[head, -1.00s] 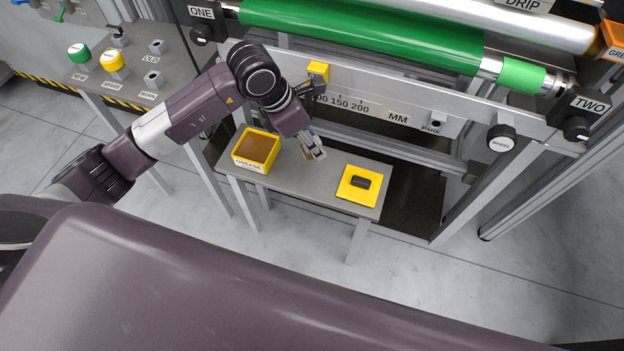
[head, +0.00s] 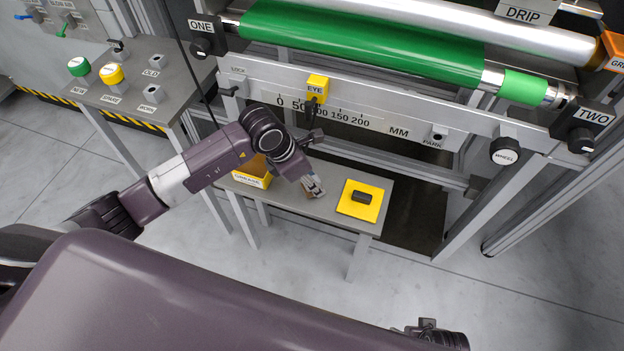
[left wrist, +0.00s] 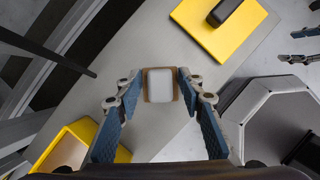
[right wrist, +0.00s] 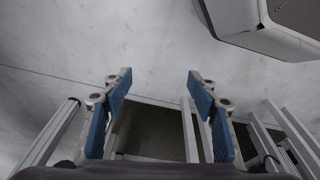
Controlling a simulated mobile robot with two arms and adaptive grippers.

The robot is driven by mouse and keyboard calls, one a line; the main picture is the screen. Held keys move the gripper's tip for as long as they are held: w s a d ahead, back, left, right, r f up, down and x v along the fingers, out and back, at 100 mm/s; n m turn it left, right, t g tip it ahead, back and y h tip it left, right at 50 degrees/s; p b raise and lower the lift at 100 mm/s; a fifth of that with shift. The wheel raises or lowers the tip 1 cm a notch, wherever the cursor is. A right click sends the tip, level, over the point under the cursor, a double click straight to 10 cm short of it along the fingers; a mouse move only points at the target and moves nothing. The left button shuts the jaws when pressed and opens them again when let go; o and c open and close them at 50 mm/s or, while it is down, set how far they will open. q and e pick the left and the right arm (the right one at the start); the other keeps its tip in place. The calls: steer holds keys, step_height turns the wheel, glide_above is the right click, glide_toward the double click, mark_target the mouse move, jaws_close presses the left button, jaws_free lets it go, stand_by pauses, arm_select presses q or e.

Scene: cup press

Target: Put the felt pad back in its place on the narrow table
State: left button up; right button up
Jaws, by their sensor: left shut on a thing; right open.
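My left gripper (head: 316,190) is shut on a small block with a pale grey face and a tan rim, which looks like the felt pad (left wrist: 160,86). In the left wrist view the fingers (left wrist: 160,84) press its two sides. The pad is over the grey narrow table (head: 328,208), between a yellow box and a yellow square mat (head: 347,207); I cannot tell whether it touches the table top. A dark block (head: 362,197) lies on the mat. My right gripper (right wrist: 158,72) is open and empty, facing the floor.
The yellow box (head: 250,181) stands at the table's left end, partly hidden by my left arm. Behind the table runs a machine rail with a millimetre scale (head: 340,118) and a yellow EYE block (head: 317,84). A button stand (head: 135,85) is at left.

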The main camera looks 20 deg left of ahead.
steer(key=shift+r, duration=0.1)
arm_select(q)
steer(key=o, duration=1.1)
arm_select(e)
steer(key=shift+w+r, duration=0.15)
steer(key=shift+r, duration=0.05)
arm_select(q)
steer(key=p+v, duration=0.1)
steer(key=v, duration=1.1)
steer(key=shift+p, duration=0.3)
arm_select(e)
steer(key=s+f, duration=0.3)
steer(key=f, duration=0.2)
steer(key=shift+d+f, duration=0.15)
steer(key=shift+d, duration=0.05)
steer(key=shift+s, duration=0.1)
